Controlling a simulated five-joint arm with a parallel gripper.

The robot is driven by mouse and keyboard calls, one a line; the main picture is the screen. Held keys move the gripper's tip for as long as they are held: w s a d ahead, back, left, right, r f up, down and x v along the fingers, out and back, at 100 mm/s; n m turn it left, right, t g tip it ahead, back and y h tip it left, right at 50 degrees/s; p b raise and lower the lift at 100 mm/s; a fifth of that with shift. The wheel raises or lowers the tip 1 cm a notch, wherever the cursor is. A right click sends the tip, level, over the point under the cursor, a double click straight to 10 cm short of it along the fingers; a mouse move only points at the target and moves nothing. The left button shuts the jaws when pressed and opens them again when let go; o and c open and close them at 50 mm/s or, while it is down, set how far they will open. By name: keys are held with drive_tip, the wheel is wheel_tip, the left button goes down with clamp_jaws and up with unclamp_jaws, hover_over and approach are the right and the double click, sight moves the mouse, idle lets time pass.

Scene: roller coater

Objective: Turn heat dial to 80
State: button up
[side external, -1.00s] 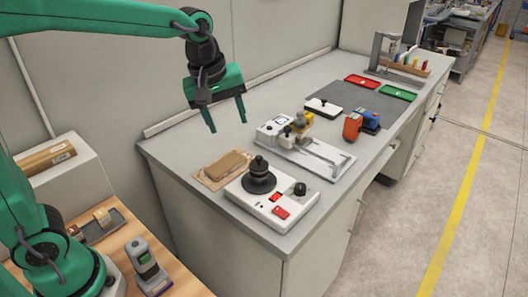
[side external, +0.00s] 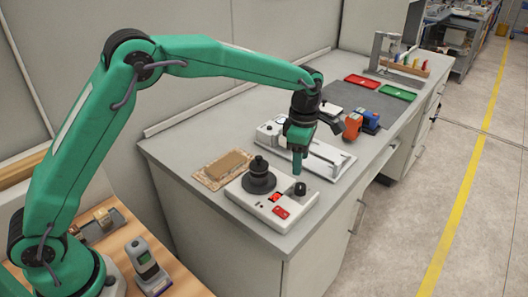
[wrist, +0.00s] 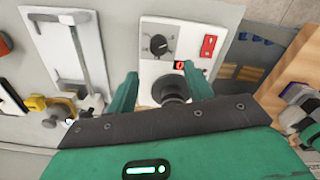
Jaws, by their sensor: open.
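The heat dial (side external: 300,188) is a small black knob on the right part of the white coater box. In the wrist view the dial (wrist: 158,45) has a pale pointer mark, but its scale is too small to read. My gripper (side external: 297,172) hangs with its fingers pointing down just above and beside the dial; they look apart from it. In the wrist view my gripper (wrist: 162,71) is open and empty, with the dial beyond its fingertips. A red-lit display (wrist: 181,65) beside the dial seems to show a 0.
A black stepped spindle (side external: 258,176) stands on the box left of the dial. A red switch (side external: 281,212) is at the front. A white fixture (side external: 322,158) lies close behind my gripper; a brown block (side external: 228,164) lies at left.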

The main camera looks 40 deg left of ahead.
sight(301, 186)
drive_tip(key=shift+w+d+f+n, duration=0.2)
drive_tip(key=shift+d+f+n, duration=0.1)
drive_tip(key=shift+f, duration=0.25)
drive_tip(key=shift+f, duration=3.9)
drive_tip(key=shift+c, duration=0.4)
drive_tip(key=c, duration=0.9)
